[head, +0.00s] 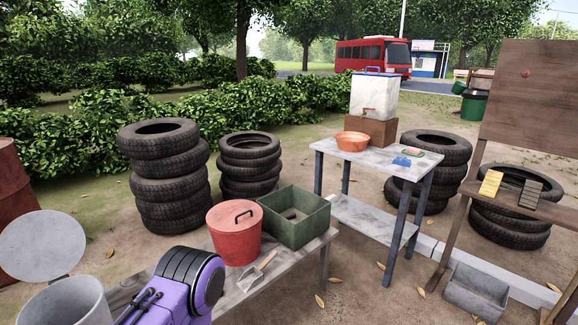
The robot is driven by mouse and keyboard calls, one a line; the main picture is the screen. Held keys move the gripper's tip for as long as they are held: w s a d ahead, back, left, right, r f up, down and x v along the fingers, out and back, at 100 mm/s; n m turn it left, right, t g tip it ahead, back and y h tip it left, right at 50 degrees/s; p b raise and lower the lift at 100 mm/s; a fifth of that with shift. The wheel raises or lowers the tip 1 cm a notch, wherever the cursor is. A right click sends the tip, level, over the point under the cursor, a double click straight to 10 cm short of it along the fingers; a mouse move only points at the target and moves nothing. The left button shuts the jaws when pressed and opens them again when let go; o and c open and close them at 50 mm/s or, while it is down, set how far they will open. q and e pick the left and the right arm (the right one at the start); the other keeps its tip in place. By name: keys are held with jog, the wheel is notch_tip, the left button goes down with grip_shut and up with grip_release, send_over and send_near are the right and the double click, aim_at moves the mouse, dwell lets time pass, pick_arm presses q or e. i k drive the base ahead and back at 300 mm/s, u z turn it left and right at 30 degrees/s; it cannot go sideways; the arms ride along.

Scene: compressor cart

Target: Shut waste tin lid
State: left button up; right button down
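A grey round tin (66,304) stands at the bottom left, cut off by the lower picture edge. Its round grey lid (42,246) is open and tilted up behind the rim, facing me. The inside of the tin is mostly out of sight. A purple and black arm part of mine rises at the bottom, to the right of the tin and apart from its lid. No fingers of either gripper show in the head view.
A low bench (284,268) holds a red lidded bucket (234,236), a green box (294,219) and a scoop (257,272). A grey table (375,165) with an orange bowl (352,141) stands right. Tyre stacks (168,178) stand behind. A rusty drum (10,225) is at the left edge.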

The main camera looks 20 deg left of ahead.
aim_at(41, 246)
jog(key=u, duration=0.7)
jog(key=i, duration=0.8)
jog(key=u, duration=0.95)
